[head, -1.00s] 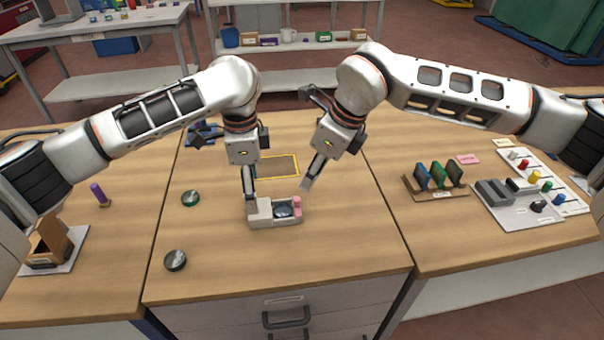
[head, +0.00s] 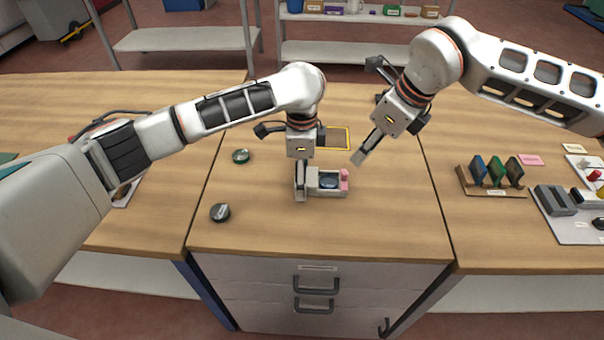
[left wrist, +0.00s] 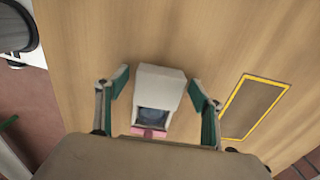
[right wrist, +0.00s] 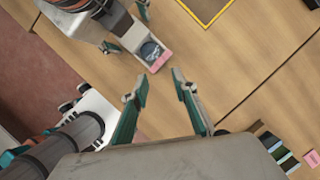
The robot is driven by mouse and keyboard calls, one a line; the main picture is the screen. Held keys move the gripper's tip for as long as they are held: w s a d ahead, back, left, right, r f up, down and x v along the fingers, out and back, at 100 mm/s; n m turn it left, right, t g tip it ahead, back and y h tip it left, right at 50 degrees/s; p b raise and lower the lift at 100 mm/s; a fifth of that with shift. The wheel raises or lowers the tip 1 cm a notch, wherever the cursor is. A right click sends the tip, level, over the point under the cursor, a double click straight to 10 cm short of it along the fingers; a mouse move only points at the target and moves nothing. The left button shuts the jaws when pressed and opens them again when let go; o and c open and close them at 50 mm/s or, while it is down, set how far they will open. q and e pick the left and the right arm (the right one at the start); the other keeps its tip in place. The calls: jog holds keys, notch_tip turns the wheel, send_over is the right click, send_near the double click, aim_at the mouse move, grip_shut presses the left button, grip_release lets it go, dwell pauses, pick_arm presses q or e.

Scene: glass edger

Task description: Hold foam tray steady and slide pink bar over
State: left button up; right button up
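The pale grey foam tray (head: 327,192) lies on the middle of the wooden bench with a dark round piece in its recess. The pink bar (head: 344,181) is at the tray's right end; it also shows in the left wrist view (left wrist: 148,132) and the right wrist view (right wrist: 159,62). My left gripper (head: 300,196) is low at the tray's left end. In the left wrist view its fingers (left wrist: 160,88) stand open on both sides of the tray, with small gaps. My right gripper (head: 358,159) is open and empty, just beyond and above the pink bar, apart from it.
A yellow-edged mat (head: 348,138) lies behind the tray. Two round dark pieces, one green-rimmed (head: 241,156) and one grey-topped (head: 220,212), lie to the left. A wooden rack of coloured plates (head: 492,192) stands on the right. The bench in front of the tray is clear.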

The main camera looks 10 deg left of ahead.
pick_arm(q)
jog(key=c, duration=0.9)
jog(key=shift+c, duration=0.2)
pick_arm(e)
grip_shut()
jog(key=w+d+n+g, duration=0.4)
jog(key=w+d+n, duration=0.2)
jog(key=n, duration=0.5)
jog(key=shift+w+r, duration=0.25)
jog(key=shift+w, duration=0.4)
